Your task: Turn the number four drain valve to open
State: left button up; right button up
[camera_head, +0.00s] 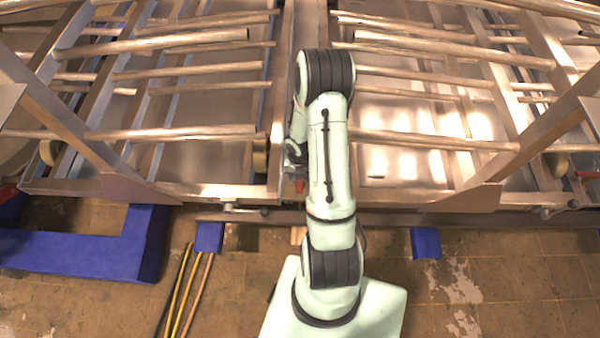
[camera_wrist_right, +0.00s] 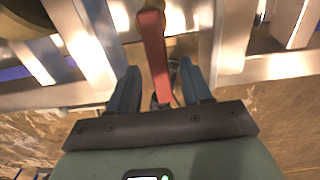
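A red valve lever (camera_wrist_right: 155,55) stands between the fingers of my right gripper (camera_wrist_right: 159,72) in the right wrist view. The fingers are apart, with a gap visible on each side of the lever. In the head view a small red part (camera_head: 299,186) shows just left of my arm, below the frame's central upright. The right gripper is mostly hidden behind my arm there. No valve number is readable, so I cannot tell which valve this is. My left gripper is not in view.
Metal racks of tubes (camera_head: 190,130) fill the far side. Silver-handled fittings (camera_head: 240,208) sit along the lower rail. A blue frame (camera_head: 80,253), blue blocks (camera_head: 425,243) and yellow-black rods (camera_head: 185,290) are on the tiled floor. Floor at the lower right is clear.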

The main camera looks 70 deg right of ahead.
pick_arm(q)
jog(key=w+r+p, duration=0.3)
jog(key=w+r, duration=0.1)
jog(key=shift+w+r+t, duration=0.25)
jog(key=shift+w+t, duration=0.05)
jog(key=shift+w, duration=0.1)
pick_arm(e)
notch_tip(320, 180, up, 13)
jog(key=shift+r, duration=0.2)
jog(key=shift+a, duration=0.1)
